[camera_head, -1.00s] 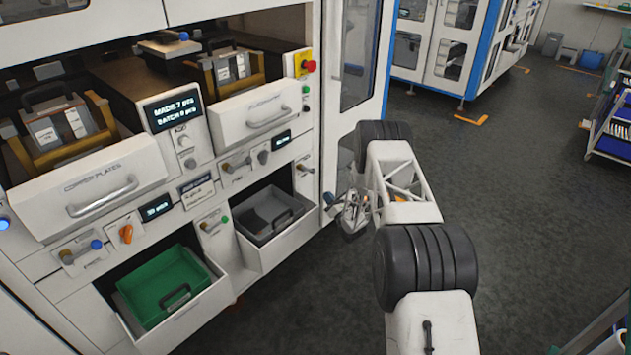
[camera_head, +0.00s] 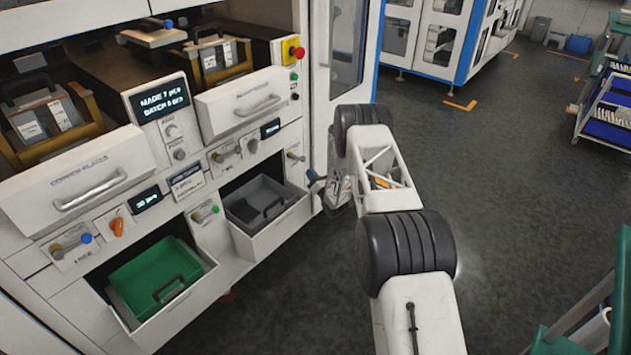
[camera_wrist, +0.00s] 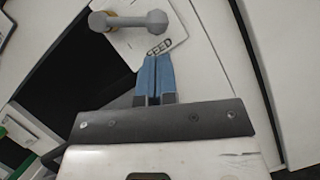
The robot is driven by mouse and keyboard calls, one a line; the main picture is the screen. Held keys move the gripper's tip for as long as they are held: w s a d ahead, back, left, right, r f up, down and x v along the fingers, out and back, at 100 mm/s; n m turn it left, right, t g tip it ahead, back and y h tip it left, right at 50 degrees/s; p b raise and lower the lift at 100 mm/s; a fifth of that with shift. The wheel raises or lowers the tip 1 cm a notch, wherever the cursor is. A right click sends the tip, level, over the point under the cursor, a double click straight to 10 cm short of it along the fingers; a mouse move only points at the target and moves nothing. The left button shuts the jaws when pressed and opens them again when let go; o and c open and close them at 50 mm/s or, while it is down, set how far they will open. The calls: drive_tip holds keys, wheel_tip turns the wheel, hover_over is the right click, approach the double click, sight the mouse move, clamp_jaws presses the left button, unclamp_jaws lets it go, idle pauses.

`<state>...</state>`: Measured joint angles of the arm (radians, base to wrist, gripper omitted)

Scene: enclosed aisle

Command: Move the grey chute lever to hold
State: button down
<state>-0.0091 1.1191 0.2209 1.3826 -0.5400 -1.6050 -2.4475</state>
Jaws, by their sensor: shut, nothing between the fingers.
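A grey lever (camera_wrist: 130,19) with rounded ends and a brass-coloured pivot lies roughly level across a white plate in the wrist view. The plate carries dark lettering that seems to read FEED. In the head view a small lever (camera_head: 296,156) that appears to be the same one sits on the machine's right edge, above the grey tray. My gripper (camera_wrist: 156,62) has its two blue fingers pressed together, empty, just below the lever and over the lower part of the plate. No contact with the lever shows. In the head view my gripper (camera_head: 312,177) points at the machine front.
Other levers with a blue knob (camera_head: 86,239) and a green knob (camera_head: 215,209) sit left on the panel. A green tray (camera_head: 150,275) and a grey tray (camera_head: 265,205) fill open drawers below. A red button (camera_head: 298,53) is above. Open floor lies right.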

drive_tip(key=shift+x, duration=1.9)
drive_tip(key=shift+w+d+r, duration=0.3)
drive_tip(key=shift+w+d, duration=0.05)
drive_tip(key=shift+w+d+r, duration=0.25)
drive_tip(key=shift+d+r, duration=0.05)
drive_tip(key=shift+r, duration=0.25)
drive_tip(key=shift+w+d+r, duration=0.25)
drive_tip(key=shift+w+r, duration=0.05)
drive_tip(key=shift+r, duration=0.25)
drive_tip(key=shift+w+d+r, duration=0.25)
drive_tip(key=shift+d+r, duration=0.05)
drive_tip(key=shift+r, duration=0.3)
drive_tip(key=s+d+f, duration=0.4)
drive_tip(key=s+d, duration=0.2)
drive_tip(key=d, duration=0.1)
drive_tip(key=shift+w, duration=0.1)
